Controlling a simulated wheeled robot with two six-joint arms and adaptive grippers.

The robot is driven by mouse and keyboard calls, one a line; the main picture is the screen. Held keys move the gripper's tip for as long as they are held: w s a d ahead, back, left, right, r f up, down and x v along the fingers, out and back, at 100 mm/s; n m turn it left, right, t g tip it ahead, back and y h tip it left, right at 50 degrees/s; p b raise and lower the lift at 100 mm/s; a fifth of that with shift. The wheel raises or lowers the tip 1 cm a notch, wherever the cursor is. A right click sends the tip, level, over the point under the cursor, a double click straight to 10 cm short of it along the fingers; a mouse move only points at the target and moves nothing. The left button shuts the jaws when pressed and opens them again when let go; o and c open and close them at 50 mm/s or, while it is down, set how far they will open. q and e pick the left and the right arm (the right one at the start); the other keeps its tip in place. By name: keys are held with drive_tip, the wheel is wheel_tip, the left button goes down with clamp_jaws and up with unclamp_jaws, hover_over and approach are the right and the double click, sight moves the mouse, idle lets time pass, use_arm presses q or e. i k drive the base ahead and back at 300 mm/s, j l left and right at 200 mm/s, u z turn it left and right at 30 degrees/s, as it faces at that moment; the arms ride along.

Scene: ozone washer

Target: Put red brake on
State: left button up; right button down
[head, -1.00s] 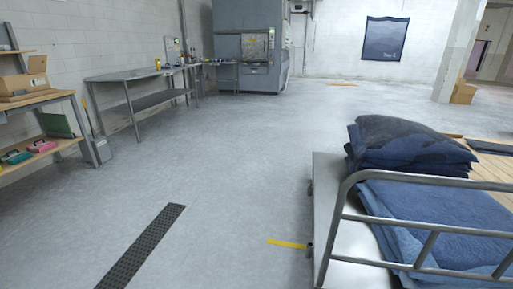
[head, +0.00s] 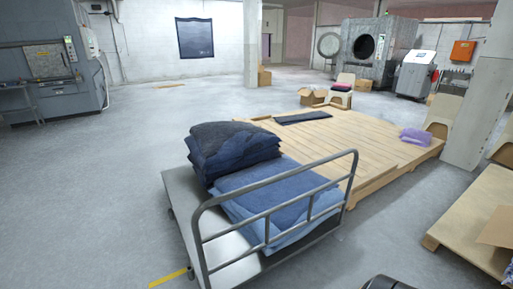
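A grey platform cart (head: 180,200) with a tubular metal rail stands in the lower middle of the head view. Folded dark blue cloths (head: 230,150) lie stacked on its far left part, and lighter blue folded cloths (head: 275,195) lie beside them, partly behind the rail. I cannot make out a red brake on the cart; its wheels and underside are mostly hidden.
A low wooden platform (head: 350,145) lies just behind and right of the cart. A pillar (head: 485,90) and another wooden platform (head: 480,225) stand at the right. A yellow floor strip (head: 168,278) is by the cart's near left corner. Floor to the left is clear.

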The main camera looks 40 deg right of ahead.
sight(338, 236)
drive_tip(key=z, duration=2.4)
drive_tip(key=i+l, duration=0.2)
drive_tip(key=i, duration=0.35)
drive_tip(key=i+l+u, duration=0.1)
drive_tip(key=i+l, duration=0.15)
drive_tip(key=i, duration=0.25)
drive_tip(key=i+l, duration=0.25)
drive_tip(key=i, duration=0.3)
drive_tip(key=i+l+u, duration=0.1)
drive_tip(key=i+l, duration=0.15)
drive_tip(key=i, duration=0.3)
drive_tip(key=i+l, duration=0.3)
drive_tip(key=i, duration=0.2)
